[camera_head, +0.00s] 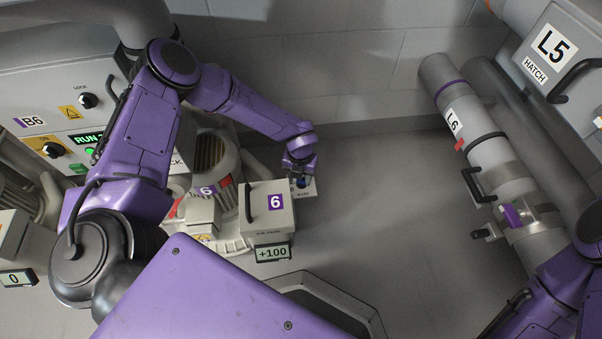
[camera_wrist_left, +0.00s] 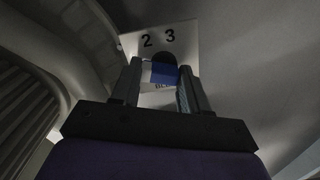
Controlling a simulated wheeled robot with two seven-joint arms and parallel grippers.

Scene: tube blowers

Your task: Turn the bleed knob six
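The bleed knob is blue and sits on a small pale plate (camera_head: 308,187) beside the filter box marked 6 (camera_head: 268,207). In the left wrist view the knob (camera_wrist_left: 160,73) shows between my fingers, and its plate (camera_wrist_left: 183,38) bears the numbers 2 and 3. Part of the lettering below is hidden. My left gripper (camera_head: 299,170) is at the knob, with one finger on each side. In the left wrist view the fingers (camera_wrist_left: 161,82) close the gap to the knob's sides. My right gripper is not clearly in view; only its arm shows at the lower right.
A display reading +100 (camera_head: 272,252) stands in front of the filter box. Panel B6 (camera_head: 38,122) with a green RUN display is at the left. Tube L6 (camera_head: 478,140) and hatch L5 (camera_head: 555,62) are at the right. The middle floor is clear.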

